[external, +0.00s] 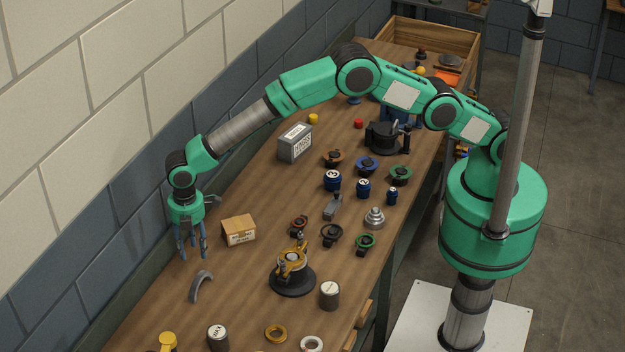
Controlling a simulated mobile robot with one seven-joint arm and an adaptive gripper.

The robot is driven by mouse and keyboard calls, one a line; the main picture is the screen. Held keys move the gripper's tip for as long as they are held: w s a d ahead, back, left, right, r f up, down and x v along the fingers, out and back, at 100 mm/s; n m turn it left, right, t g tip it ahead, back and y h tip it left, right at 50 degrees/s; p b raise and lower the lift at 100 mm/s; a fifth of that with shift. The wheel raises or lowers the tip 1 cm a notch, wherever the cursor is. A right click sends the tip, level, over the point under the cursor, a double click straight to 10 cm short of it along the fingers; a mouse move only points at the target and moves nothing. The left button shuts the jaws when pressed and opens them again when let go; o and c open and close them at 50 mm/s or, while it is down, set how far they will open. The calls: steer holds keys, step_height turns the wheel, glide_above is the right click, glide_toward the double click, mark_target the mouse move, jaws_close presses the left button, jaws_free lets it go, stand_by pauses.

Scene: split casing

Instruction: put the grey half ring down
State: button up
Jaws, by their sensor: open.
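The grey half ring (201,287) is a curved arch-shaped piece on the wooden table (150,315), near its wall-side edge. My gripper (192,254) points down above and slightly left of the half ring in the external view. Its fingers are open and empty, and they look apart from the half ring. The exact height of the fingertips over the table cannot be told from this view.
A cardboard box (239,230) stands right of my gripper. A black round base with a yellow clamp (292,265) and a grey cylinder (329,295) are further right. Several small parts lie mid-table. The table around the half ring is clear.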

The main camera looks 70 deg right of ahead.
stand_by(0.7)
steer(key=s+d+r+m+t, duration=0.1)
steer(key=s+d+r+m, duration=0.15)
steer(key=d+r, duration=1.1)
steer(key=s+d+r+m+t, duration=0.15)
steer(key=d+r+m, duration=0.25)
steer(key=d+r, duration=0.95)
steer(key=s+d+r+m, duration=0.4)
steer(key=s+d+r, duration=0.8)
steer(key=s+d, duration=0.15)
steer(key=s+d+f+m+t, duration=0.1)
steer(key=s+d+m, duration=0.1)
steer(key=s+d, duration=0.3)
steer(key=s+d+m+t, duration=0.1)
steer(key=s+d+m, duration=0.2)
steer(key=s, duration=1)
steer(key=s+d+f+m+t, duration=0.1)
steer(key=s+d+m, duration=0.1)
steer(key=s+d, duration=0.6)
steer(key=shift+s+d+f, duration=0.25)
steer(key=shift+s+f, duration=0.05)
steer(key=shift+s, duration=0.2)
steer(key=shift+f+m, duration=0.15)
steer(key=shift+m, duration=0.1)
